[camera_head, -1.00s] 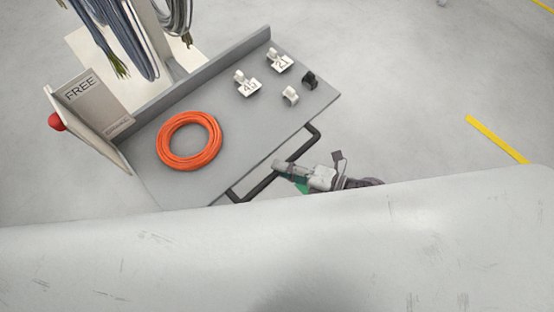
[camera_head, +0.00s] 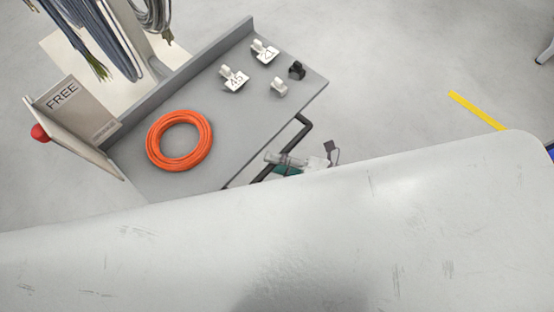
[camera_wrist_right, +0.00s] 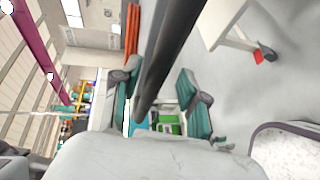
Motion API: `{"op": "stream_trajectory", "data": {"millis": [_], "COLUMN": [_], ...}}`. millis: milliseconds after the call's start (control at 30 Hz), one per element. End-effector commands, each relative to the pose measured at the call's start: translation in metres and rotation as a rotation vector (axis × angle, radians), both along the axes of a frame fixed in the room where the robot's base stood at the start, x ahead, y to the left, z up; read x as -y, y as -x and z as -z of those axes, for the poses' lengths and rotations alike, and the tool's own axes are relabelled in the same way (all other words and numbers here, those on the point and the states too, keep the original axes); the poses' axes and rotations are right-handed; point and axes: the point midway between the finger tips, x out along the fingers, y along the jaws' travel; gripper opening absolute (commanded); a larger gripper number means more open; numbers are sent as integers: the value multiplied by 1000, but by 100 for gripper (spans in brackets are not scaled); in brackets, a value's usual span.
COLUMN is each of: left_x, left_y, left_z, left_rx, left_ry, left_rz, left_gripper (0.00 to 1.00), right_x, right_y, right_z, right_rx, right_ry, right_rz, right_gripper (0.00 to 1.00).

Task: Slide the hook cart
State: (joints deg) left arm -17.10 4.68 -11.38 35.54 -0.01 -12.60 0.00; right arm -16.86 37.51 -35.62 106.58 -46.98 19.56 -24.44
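The hook cart (camera_head: 225,125) has a grey shelf, a post with hanging cables and a black handle bar (camera_head: 302,132) along its near right side. My right gripper (camera_head: 282,163) is at this bar, partly hidden behind the large white surface in front. In the right wrist view the handle bar (camera_wrist_right: 165,60) runs between the two teal-padded fingers of my right gripper (camera_wrist_right: 160,100). They are spread, with a gap between the bar and the right-hand finger. Contact on the other side is unclear. My left gripper is not in view.
A FREE sign (camera_head: 65,97) stands at the cart's left end. Open grey floor with a yellow line (camera_head: 476,110) lies to the right.

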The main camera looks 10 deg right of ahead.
Motion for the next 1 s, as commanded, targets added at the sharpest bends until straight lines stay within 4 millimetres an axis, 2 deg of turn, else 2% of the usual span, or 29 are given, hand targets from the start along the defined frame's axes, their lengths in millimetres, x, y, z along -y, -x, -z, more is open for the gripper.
{"op": "stream_trajectory", "data": {"millis": [333, 467, 800, 1000], "left_x": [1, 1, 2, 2], "left_y": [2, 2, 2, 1], "left_z": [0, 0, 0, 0], "left_rx": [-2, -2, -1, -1], "left_ry": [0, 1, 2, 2], "left_rz": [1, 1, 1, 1], "left_gripper": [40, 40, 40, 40], "right_x": [0, 7, 63, 90], "right_y": [-1, 3, 39, 55], "right_z": [-3, -4, -14, -20], "right_rx": [4, 2, -3, -1], "right_ry": [-3, -3, 0, 0], "right_rz": [1, 1, 1, -1], "right_gripper": [43, 43, 43, 43]}}
